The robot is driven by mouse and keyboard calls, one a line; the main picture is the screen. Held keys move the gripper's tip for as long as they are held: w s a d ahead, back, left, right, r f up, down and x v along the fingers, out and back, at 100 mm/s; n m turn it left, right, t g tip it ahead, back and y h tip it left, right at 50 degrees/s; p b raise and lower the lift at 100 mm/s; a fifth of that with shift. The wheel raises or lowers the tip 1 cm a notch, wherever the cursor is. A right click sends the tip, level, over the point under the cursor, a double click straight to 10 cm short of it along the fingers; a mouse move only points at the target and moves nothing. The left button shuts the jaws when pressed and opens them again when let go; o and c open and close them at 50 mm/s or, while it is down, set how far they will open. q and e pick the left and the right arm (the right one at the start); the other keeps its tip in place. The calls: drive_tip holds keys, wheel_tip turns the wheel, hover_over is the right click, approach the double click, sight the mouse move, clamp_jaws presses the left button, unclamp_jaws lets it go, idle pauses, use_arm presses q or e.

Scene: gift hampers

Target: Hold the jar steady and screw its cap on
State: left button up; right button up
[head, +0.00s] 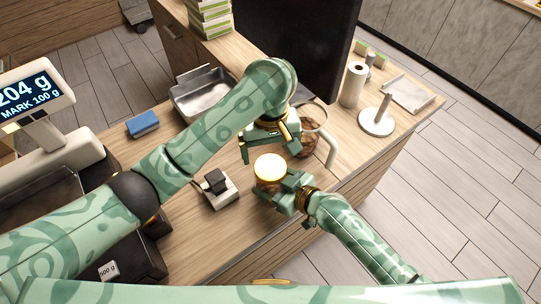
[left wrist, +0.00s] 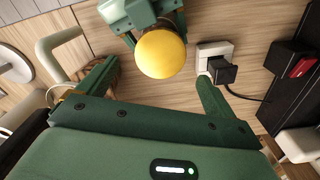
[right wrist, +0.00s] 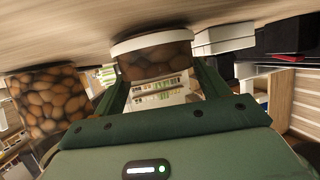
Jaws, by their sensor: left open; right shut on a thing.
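The jar (head: 268,184) stands upright on the wooden counter, with brown contents and a gold-rimmed cap (head: 270,167) on its top; I cannot tell how tight the cap is. The cap looks plain yellow in the left wrist view (left wrist: 161,53). My right gripper (head: 284,190) is shut on the jar's body from the near right; the jar also shows between its fingers in the right wrist view (right wrist: 155,65). My left gripper (head: 271,147) is open and empty, just behind and above the cap; its fingers are apart from it in the left wrist view (left wrist: 158,75).
A glass container of brown nuts (head: 312,118) with a white handle stands close behind my left gripper. A white socket box with a black plug (head: 216,184) lies left of the jar. A metal tray (head: 203,92), blue sponge (head: 143,124) and scale (head: 50,135) are further left.

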sight(271, 167)
use_arm(q)
wheel_tip(271, 167, down, 6)
drive_tip(key=shift+r, duration=0.1)
idle(0.4)
drive_tip(key=c, duration=1)
drive_tip(key=m, duration=0.3)
drive_tip(key=o, duration=1.1)
drive_tip(key=shift+c, duration=0.2)
